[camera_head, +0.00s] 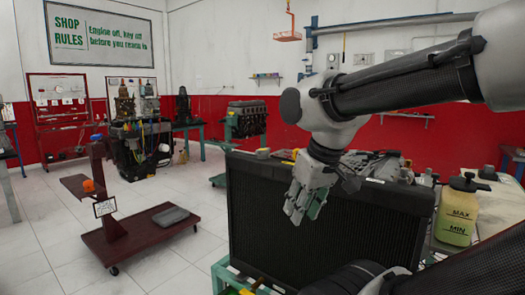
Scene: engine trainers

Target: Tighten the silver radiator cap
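A large black radiator (265,215) stands upright on a green-framed stand in the middle right. A small greyish cap-like part (263,153) sits on the left of its top edge; I cannot tell if it is the silver radiator cap. My gripper (304,214) hangs fingers-down in front of the radiator's upper face, to the right of and below that part in the picture. Its grey fingers and a greenish piece show close together, and I cannot make out the gap between them. My wrist and gripper hide part of the radiator's top edge.
A yellowish coolant bottle (457,213) marked MAX and MIN stands right of the radiator. Engine parts (377,163) lie behind it. A dark red wheeled trolley (140,240) stands on the tiled floor at left, with free floor around it.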

